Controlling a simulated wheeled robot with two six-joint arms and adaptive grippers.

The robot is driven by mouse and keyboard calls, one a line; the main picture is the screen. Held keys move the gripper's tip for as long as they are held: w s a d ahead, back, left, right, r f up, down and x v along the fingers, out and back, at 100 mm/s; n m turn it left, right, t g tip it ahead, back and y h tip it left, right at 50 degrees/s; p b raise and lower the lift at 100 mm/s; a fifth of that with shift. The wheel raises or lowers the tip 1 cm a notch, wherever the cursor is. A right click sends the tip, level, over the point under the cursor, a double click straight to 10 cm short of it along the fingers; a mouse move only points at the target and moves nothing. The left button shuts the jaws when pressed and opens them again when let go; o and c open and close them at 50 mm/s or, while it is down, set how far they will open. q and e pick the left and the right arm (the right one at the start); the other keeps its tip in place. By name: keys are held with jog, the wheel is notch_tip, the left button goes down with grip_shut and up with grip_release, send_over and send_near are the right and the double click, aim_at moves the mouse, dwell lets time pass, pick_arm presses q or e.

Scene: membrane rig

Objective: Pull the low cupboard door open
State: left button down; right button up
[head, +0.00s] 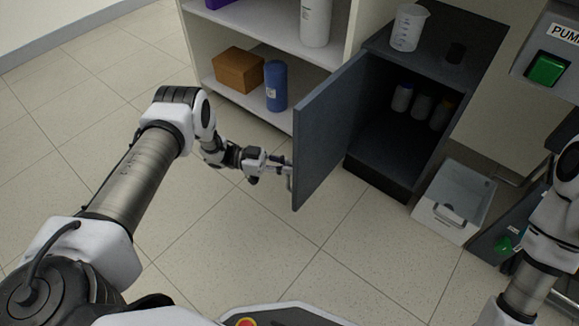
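The low cupboard (380,165) is dark grey and stands on the floor right of the centre. Its door (330,132) is swung well open toward me and to the left, so the inside shows. Several small bottles (421,106) stand inside. My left gripper (286,171) is at the door's outer face near its free edge, where a small light handle seems to be. The fingers are too small and partly merged with the handle, so their state does not show clearly. My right arm (540,235) comes in at the right edge; its gripper is out of view.
A white shelf unit (270,32) with a brown box (238,69) and a blue cylinder (276,86) stands behind the door. A beaker (408,27) sits on the cupboard. A clear bin (454,202) is on the floor to its right. The floor (230,245) in front is clear.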

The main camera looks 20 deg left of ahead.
pick_arm(q)
jog(key=shift+s, duration=0.1)
jog(key=c, duration=1.2)
grip_release()
jog(key=shift+a, duration=0.15)
jog(key=a, duration=0.4)
jog(key=s+a, duration=0.1)
jog(key=a, duration=0.2)
jog(key=s+a, duration=0.1)
jog(key=a, duration=0.3)
jog(key=shift+s+a, duration=0.15)
jog(key=shift+a, duration=0.15)
